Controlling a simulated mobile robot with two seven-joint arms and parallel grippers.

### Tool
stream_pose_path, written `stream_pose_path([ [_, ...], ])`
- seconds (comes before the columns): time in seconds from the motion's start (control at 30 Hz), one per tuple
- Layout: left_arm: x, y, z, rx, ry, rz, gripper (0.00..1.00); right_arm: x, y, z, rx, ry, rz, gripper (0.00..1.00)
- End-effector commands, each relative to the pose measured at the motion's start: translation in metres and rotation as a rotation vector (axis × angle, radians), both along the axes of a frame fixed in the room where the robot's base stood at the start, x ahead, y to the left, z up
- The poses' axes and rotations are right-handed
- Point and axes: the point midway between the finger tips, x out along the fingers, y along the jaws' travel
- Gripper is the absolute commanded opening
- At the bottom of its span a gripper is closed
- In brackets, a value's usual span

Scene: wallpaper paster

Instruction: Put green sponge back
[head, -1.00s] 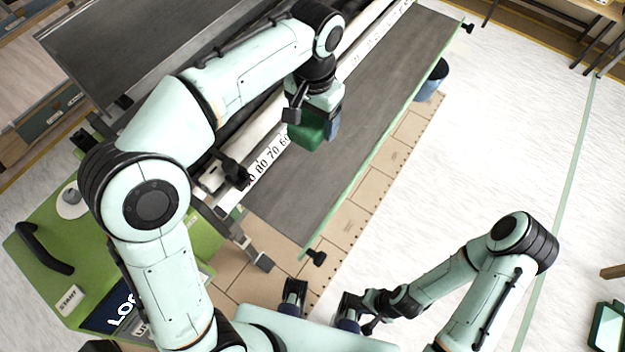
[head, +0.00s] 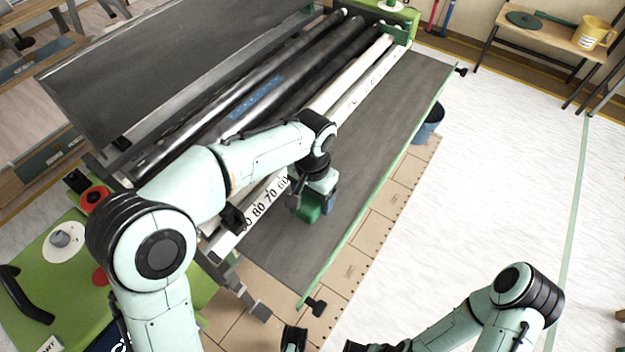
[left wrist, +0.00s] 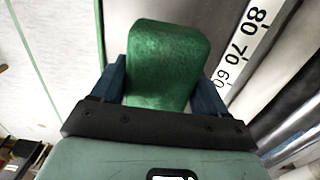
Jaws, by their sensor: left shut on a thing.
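The green sponge (head: 308,207) is in my left gripper (head: 318,205), over the dark grey table of the paster (head: 375,120), near the white ruler strip. In the left wrist view the green sponge (left wrist: 167,62) sits between the two blue fingers of the left gripper (left wrist: 165,88), which are shut on it. I cannot tell whether the sponge touches the table. My right arm is at the lower right of the head view; part of it shows at the bottom edge, and its jaws cannot be made out clearly.
A blue bucket (head: 428,124) stands beyond the table's right edge. Black and white rollers (head: 290,105) run along the machine's left side. A wooden bench (head: 556,31) with a yellow measuring cup (head: 592,33) is at the upper right. The white floor on the right is clear.

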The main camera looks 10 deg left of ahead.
Motion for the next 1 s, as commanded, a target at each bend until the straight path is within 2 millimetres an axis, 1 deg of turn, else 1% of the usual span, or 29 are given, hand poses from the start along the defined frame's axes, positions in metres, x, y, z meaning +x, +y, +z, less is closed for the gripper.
stream_pose_path([
  [0.03,-0.001,0.000,-0.015,0.002,0.005,0.000,0.42,0.001,0.000,-0.003,0.000,-0.003,0.000,0.00],
  [0.1,0.000,0.001,-0.030,0.003,0.004,0.001,0.42,0.001,0.000,-0.003,-0.001,-0.005,-0.001,0.00],
  [0.2,0.000,0.000,-0.047,0.002,0.002,0.001,0.42,0.002,0.000,-0.003,-0.001,-0.007,-0.001,0.00],
  [0.3,0.000,0.000,-0.058,0.002,0.002,0.001,0.42,0.002,0.000,-0.004,-0.001,-0.008,-0.002,0.00],
  [0.43,0.000,0.000,-0.065,0.000,0.000,0.001,0.42,0.002,0.000,-0.004,-0.001,-0.009,-0.002,0.00],
  [0.77,0.000,0.000,-0.067,0.000,0.000,0.001,0.42,0.002,0.000,-0.004,-0.001,-0.009,-0.002,0.00],
  [0.93,0.000,0.000,-0.072,0.000,0.000,0.001,0.42,0.003,0.000,-0.007,-0.001,-0.012,-0.002,0.00],
  [0.97,0.000,0.000,-0.072,0.000,0.000,0.001,0.80,0.003,0.000,-0.006,-0.002,-0.013,-0.002,0.00],
  [1.0,0.000,0.000,-0.071,0.000,0.000,0.001,0.94,0.003,0.000,-0.006,-0.002,-0.013,-0.002,0.00],
])
